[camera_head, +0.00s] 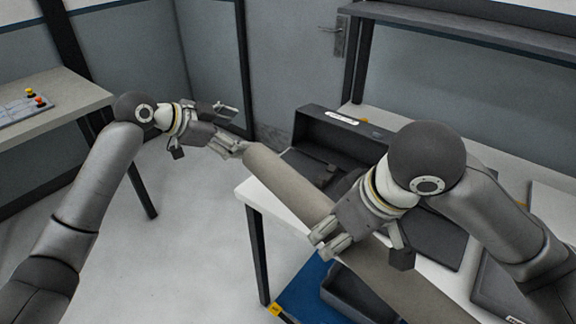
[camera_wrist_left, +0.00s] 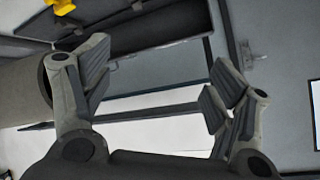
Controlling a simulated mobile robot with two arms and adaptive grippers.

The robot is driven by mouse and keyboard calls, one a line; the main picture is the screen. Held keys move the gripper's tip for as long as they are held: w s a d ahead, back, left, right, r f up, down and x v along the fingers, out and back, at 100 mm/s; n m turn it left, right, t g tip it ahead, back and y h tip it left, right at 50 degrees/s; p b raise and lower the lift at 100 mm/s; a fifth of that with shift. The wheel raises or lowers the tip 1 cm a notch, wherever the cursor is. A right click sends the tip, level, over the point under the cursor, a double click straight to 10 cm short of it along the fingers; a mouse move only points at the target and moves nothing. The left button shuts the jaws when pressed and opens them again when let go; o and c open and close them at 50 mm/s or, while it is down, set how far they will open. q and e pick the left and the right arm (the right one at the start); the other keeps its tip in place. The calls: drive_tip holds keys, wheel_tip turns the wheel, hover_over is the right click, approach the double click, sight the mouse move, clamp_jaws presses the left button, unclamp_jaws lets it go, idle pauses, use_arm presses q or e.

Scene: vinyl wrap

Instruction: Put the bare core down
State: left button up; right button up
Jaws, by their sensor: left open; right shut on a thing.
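The bare core is a long grey-brown tube (camera_head: 285,180) that slants across the head view from the middle toward the lower right. It lies across the front of the white table (camera_head: 247,194) in the picture; whether it touches the top I cannot tell. My right gripper (camera_head: 352,248) is shut on the core, and its fingers hide part of the tube. My left gripper (camera_head: 237,129) is open and empty beside the core's far left end. In the left wrist view the tube's end (camera_wrist_left: 22,88) is at the left, outside the finger gap.
An open black case (camera_head: 345,135) stands on the table behind the core. A dark bin (camera_head: 355,297) and a blue mat (camera_head: 300,283) are low under the table's front. Another table (camera_head: 62,95) with a button panel (camera_head: 22,112) stands at the left. Floor between is clear.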

use_arm(q)
drive_tip(key=s+d+r+m+g, duration=0.1)
drive_tip(key=s+d+r+m, duration=0.3)
drive_tip(key=r, duration=0.5)
use_arm(e)
drive_tip(key=shift+s, duration=0.1)
drive_tip(key=shift+d, duration=0.1)
use_arm(q)
drive_tip(key=m+g+y, duration=0.3)
drive_tip(key=m, duration=0.7)
approach(311, 198)
drive_tip(key=shift+y, duration=0.3)
drive_tip(key=x, duration=1.2)
drive_tip(key=shift+w+d+f, duration=0.1)
drive_tip(key=shift+d, duration=0.15)
